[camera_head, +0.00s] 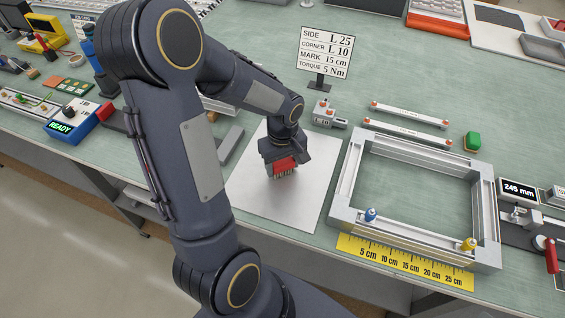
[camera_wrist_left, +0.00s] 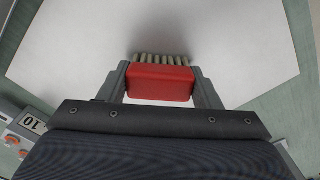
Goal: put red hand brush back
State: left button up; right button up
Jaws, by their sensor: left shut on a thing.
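The red hand brush (camera_head: 284,166) is between the fingers of my left gripper (camera_head: 283,160), over the pale rectangular sheet (camera_head: 300,215) on the green bench. In the left wrist view the red brush block (camera_wrist_left: 160,84) sits between the two grey fingers of the left gripper (camera_wrist_left: 161,82), with its light bristles at the far side. The gripper is shut on it. I cannot tell whether the bristles touch the sheet. My right gripper is not in view.
An aluminium frame (camera_head: 343,216) lies right of the sheet, with a yellow ruler (camera_head: 400,264) in front. A sign (camera_head: 327,52) and a small grey device (camera_head: 325,116) stand behind. A READY box (camera_head: 66,124) is at left. The sheet's front part is clear.

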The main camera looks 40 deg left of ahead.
aim_at(283, 162)
pick_arm(q)
jog(key=shift+f, duration=0.2)
jog(key=o, duration=1)
jog(key=shift+r, duration=0.1)
jog(key=shift+c, duration=0.2)
jog(key=shift+r, duration=0.1)
notch_tip(283, 162, up, 11)
jog(key=s+d+r+m+t+h, duration=0.3)
jog(key=s+d+r+m+t, duration=0.1)
jog(key=s+d+m, duration=0.6)
jog(key=s+m+t, duration=0.1)
jog(key=s, duration=0.2)
jog(key=shift+s+d+t+h, duration=0.2)
jog(key=shift+t+h, duration=0.1)
jog(key=shift+h, duration=0.1)
